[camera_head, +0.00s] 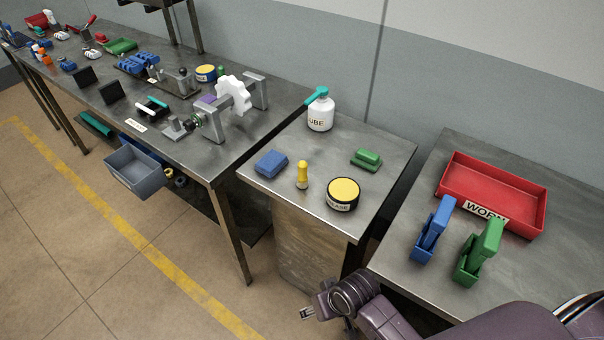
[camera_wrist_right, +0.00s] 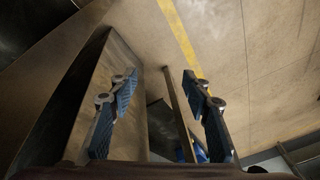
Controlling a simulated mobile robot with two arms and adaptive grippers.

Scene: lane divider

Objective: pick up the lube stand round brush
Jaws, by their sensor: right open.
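On the middle small metal stand (camera_head: 335,142), a small yellow upright piece with a rounded top (camera_head: 302,174) stands near the front edge; it looks like the round brush. My right gripper (camera_head: 307,313) is below and in front of this stand, lower than its top, apart from the yellow piece. In the right wrist view its two blue-padded fingers (camera_wrist_right: 160,88) are spread with nothing between them; the brush does not show there. My left gripper is in neither view.
Around the yellow piece are a blue block (camera_head: 271,163), a black tin with yellow lid (camera_head: 342,194), a green block (camera_head: 366,159) and a white LUBE bottle (camera_head: 320,114). The right table holds a red WORN tray (camera_head: 492,189). A long cluttered bench (camera_head: 215,160) stands left.

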